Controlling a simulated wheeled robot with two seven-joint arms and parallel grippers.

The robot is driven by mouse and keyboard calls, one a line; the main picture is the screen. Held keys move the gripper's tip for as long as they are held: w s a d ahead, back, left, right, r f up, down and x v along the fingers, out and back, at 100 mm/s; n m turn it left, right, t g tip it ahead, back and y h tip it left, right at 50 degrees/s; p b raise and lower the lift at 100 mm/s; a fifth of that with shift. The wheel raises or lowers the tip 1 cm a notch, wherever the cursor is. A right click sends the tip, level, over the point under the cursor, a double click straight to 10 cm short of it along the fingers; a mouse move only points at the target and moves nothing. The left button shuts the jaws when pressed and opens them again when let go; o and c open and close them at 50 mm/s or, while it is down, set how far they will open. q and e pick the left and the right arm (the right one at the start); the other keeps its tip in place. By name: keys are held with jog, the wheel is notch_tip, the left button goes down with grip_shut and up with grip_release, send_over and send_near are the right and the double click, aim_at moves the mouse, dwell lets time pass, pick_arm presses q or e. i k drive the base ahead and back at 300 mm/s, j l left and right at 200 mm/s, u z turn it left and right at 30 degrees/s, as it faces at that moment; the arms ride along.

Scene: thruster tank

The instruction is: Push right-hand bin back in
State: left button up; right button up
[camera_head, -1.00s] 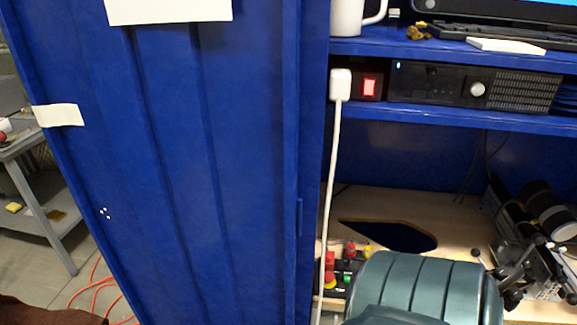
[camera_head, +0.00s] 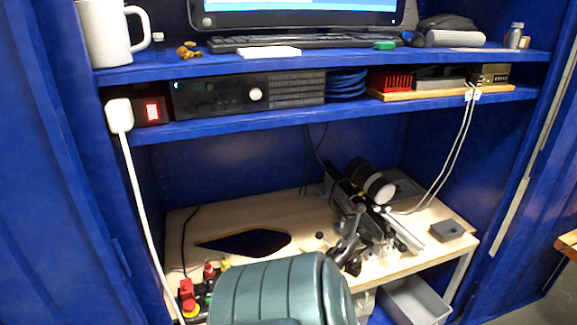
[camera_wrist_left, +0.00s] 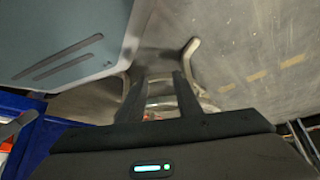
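A grey open-topped bin (camera_head: 418,301) sits low at the right, below the wooden worktop (camera_head: 400,268) of the blue cabinet. Its open inside shows, and its lower part is cut off by the picture edge. Part of another light grey bin (camera_head: 364,303) shows to its left, mostly hidden by the teal chair back. My left gripper (camera_wrist_left: 160,88) shows only in the left wrist view. Its two dark fingers are apart with nothing held between them, above a grey floor. No bin can be made out there. My right gripper is in neither view.
A black and silver apparatus (camera_head: 370,210) and a red emergency button (camera_head: 187,290) are on the worktop. A white cable (camera_head: 143,205) hangs at the left. Blue cabinet doors flank the opening.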

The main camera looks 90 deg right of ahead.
aim_at(409, 299)
jog(key=k+l, duration=0.1)
jog(key=k+z, duration=0.1)
jog(key=z, duration=3.65)
jog(key=i+l, duration=0.15)
jog(key=l, duration=0.15)
jog(key=i+l+u, duration=0.1)
jog(key=l, duration=0.25)
jog(key=i+l+u, duration=0.1)
jog(key=i+l, duration=0.3)
jog(key=l, duration=0.3)
jog(key=i+l+u, duration=0.1)
jog(key=l, duration=0.25)
jog(key=i+l, duration=0.2)
jog(key=l, duration=0.15)
jog(key=u, duration=0.05)
